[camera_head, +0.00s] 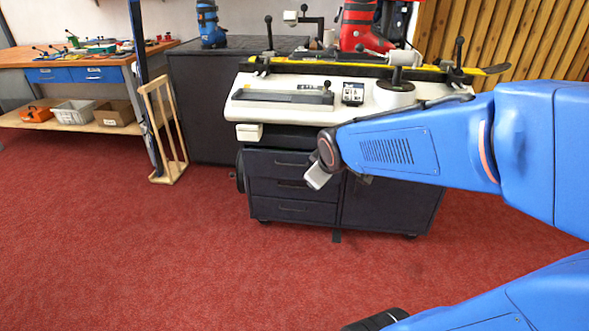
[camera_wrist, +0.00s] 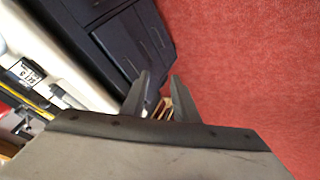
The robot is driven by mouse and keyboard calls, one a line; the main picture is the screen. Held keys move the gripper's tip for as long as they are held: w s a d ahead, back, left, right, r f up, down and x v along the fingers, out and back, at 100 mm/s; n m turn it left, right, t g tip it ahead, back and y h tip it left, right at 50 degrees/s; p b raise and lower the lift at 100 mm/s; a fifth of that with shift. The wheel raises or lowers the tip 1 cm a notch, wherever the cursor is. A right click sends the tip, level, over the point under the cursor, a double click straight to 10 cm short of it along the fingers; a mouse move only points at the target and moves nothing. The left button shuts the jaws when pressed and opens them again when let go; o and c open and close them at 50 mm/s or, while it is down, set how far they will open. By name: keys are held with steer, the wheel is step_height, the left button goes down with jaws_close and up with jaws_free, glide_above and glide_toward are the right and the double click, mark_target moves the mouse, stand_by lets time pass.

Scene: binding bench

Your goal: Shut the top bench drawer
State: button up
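The bench (camera_head: 390,205) is a dark cabinet under a white binding machine, with three stacked drawers on its left half. The top bench drawer (camera_head: 270,161) has a dark front with a bar handle and seems to stand slightly forward of the drawers below; how far is hard to tell. In the wrist view the drawer fronts (camera_wrist: 125,42) lie sideways, beyond my fingers. My gripper (camera_head: 318,177) is in front of the right end of the drawer stack, partly hidden by my arm. In the wrist view my gripper (camera_wrist: 161,82) has its two fingers apart, with nothing held between them.
The binding machine (camera_head: 290,104) overhangs the drawers. A wooden rack (camera_head: 168,130) stands on the floor to the left, beside a dark cabinet (camera_head: 205,95). A workbench (camera_head: 100,61) with blue drawers is at the far left. The red carpet (camera_head: 200,255) in front is clear.

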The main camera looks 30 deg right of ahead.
steer(key=w+d+f+n+t, duration=0.1)
steer(key=w+d+f+n, duration=0.2)
steer(key=w, duration=0.3)
steer(key=w+d+f+n+t, duration=0.2)
steer(key=w+d, duration=0.1)
steer(key=w, duration=0.4)
steer(key=n+t+y, duration=0.6)
steer(key=n+t, duration=0.2)
steer(key=n, duration=0.4)
glide_toward(295, 168)
steer(key=w+a+r, duration=0.4)
steer(key=w, duration=0.1)
steer(key=shift+w+a+r, duration=0.2)
steer(key=shift+w+r, duration=0.1)
jaws_close()
stand_by(0.5)
